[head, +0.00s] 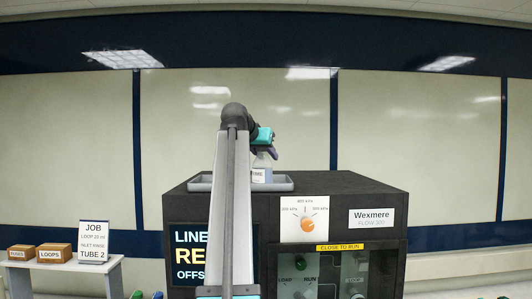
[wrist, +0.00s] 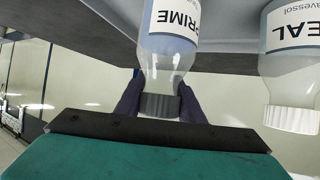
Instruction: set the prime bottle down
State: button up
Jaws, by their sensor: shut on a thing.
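The prime bottle (wrist: 171,45) is a clear bottle with a white label and a dark grey cap. It appears inverted in the wrist view. My gripper (wrist: 158,98) is shut on its neck, just by the cap, with one dark finger on each side. In the head view my gripper (head: 266,150) is above the grey tray (head: 283,186) on top of the black machine. A labelled bottle (head: 261,168) shows under it, upright, its base behind the tray's front rim. The prime bottle's base is cut off in the wrist view, so I cannot tell whether it touches the tray.
A second bottle, the seal bottle (wrist: 291,65), stands close beside the prime bottle in the wrist view. The black machine (head: 370,207) carries a dial (head: 307,225) and a recessed bay. A side table (head: 70,264) with small boxes and a job sign stands at the left.

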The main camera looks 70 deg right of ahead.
jog(key=shift+f, duration=0.15)
jog(key=o, duration=1.2)
jog(key=shift+a, duration=0.1)
jog(key=b+v, duration=0.2)
jog(key=v, duration=0.4)
jog(key=shift+w+a+r, duration=0.1)
jog(key=shift+a+r, duration=0.3)
jog(key=shift+a, duration=0.2)
jog(key=shift+s+f+g, duration=0.15)
jog(key=shift+s+g, duration=0.05)
jog(key=shift+g, duration=0.2)
